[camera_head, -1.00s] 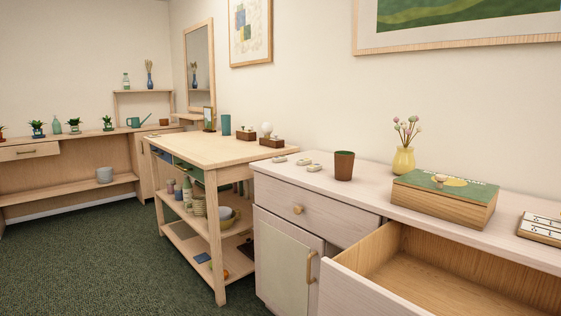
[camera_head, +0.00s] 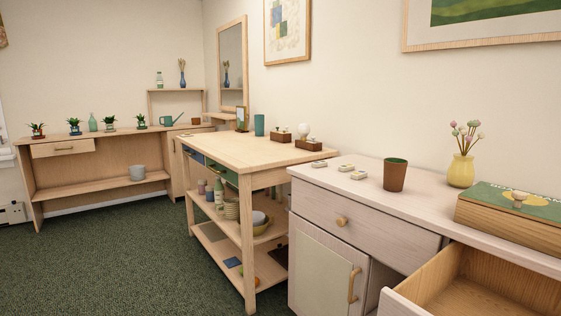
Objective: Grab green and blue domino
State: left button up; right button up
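No domino clearly coloured green and blue can be made out. Three small pale pieces (camera_head: 345,168) lie apart on the white cabinet top (camera_head: 425,205), left of a brown cup (camera_head: 395,175). They may be dominoes, but their markings are too small to read. A wooden box with a green lid (camera_head: 505,215) stands at the right, cut off by the picture edge. Neither of my grippers is in view.
The cabinet's right drawer (camera_head: 490,285) stands open and juts out. A wooden shelf table (camera_head: 255,150) stands left of the cabinet. A yellow vase (camera_head: 461,171) stands by the wall. Green carpet (camera_head: 130,255) is free at the left.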

aim_at(319, 164)
jog(key=i+j+u, duration=0.2)
jog(key=i+u, duration=0.6)
jog(key=i, duration=0.15)
